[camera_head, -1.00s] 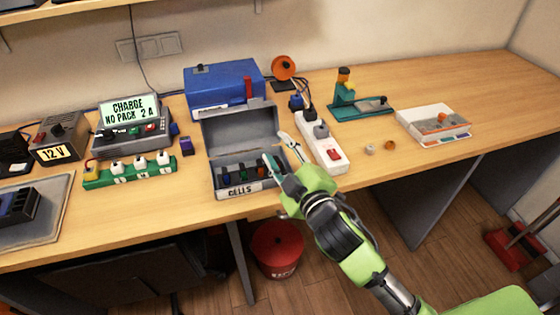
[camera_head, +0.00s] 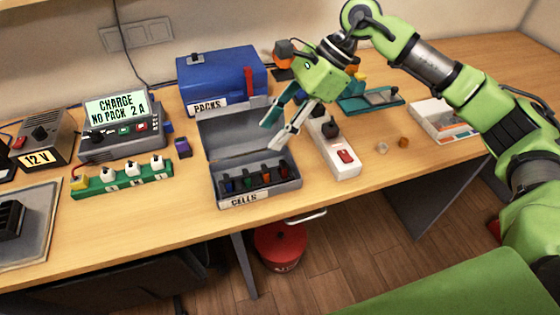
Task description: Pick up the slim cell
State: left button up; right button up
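An open grey box labelled CELLS (camera_head: 243,200) stands near the table's front edge with its lid (camera_head: 230,133) tipped back. Several small upright cells with coloured bands sit in it, among them a blue one (camera_head: 227,185), a green one (camera_head: 246,183) and an orange one (camera_head: 265,179). I cannot tell which is the slim cell. My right gripper (camera_head: 274,135) hangs above the box's right back part, fingers pointing down and left. Its fingers are apart and nothing shows between them. My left gripper is not in view.
A white power strip (camera_head: 346,172) lies right of the box. A blue PACKS box (camera_head: 222,77) stands behind it. A charger (camera_head: 123,137), a green strip with white posts (camera_head: 125,179) and a purple block (camera_head: 183,147) are on the left. The table's front right is clear.

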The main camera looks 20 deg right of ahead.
jog(key=w+d+h, duration=0.1)
jog(key=d+h, duration=0.2)
jog(key=d, duration=0.5)
jog(key=p, duration=0.2)
send_over(284, 163)
jog(key=d, duration=0.3)
notch_tip(284, 163, down, 7)
jog(key=p+x, duration=0.1)
jog(key=x, duration=0.1)
jog(key=p+x, duration=0.1)
jog(key=x, duration=0.1)
jog(key=shift+a+f+p, duration=0.2)
jog(key=shift+a+p, duration=0.15)
jog(key=shift+a, duration=0.1)
jog(key=shift+a+f, duration=0.15)
jog(key=shift+f, duration=0.35)
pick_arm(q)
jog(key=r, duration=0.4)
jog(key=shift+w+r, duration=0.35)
pick_arm(e)
jog(key=c, duration=1)
